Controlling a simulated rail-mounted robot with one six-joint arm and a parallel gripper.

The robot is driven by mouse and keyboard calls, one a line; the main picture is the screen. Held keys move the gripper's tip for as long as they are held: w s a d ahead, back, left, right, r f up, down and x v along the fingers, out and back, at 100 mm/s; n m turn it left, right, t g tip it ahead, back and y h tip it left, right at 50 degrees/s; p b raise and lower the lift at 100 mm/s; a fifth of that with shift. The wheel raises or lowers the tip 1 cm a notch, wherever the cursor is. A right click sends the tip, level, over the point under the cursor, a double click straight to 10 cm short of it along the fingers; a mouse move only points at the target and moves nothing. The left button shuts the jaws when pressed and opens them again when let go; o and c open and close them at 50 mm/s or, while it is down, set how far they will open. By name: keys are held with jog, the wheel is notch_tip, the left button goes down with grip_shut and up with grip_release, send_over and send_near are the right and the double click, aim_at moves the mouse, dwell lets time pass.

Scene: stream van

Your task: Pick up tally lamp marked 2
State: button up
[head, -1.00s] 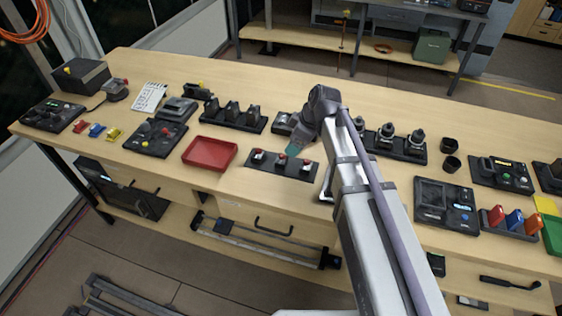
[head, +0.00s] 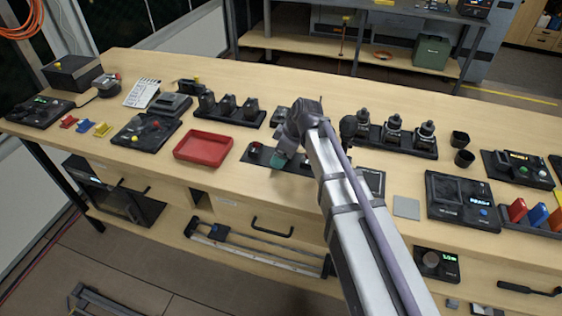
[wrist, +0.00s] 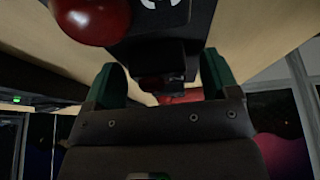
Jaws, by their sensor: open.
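The black lamp rack (head: 264,160) lies near the bench's front edge. My gripper (head: 282,161) is low over the rack's middle, fingers pointing down. In the wrist view my gripper (wrist: 165,85) is open, its green fingertips on either side of a dark block (wrist: 160,50) with dark red beneath. I cannot tell whether they touch it. A glossy red dome (wrist: 92,20) is close at upper left. A white mark at the top is cut off, so the number is unreadable.
A red tray (head: 203,148) is just left of the rack. Behind the rack is a black holder with several dark pieces (head: 229,108). To the right are a holder of joysticks (head: 393,133) and a control panel (head: 461,202).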

jog(key=shift+r, duration=0.1)
jog(key=c, duration=1)
notch_tip(320, 180, up, 10)
jog(key=p, duration=1)
jog(key=shift+r, duration=0.2)
jog(key=shift+c, duration=0.2)
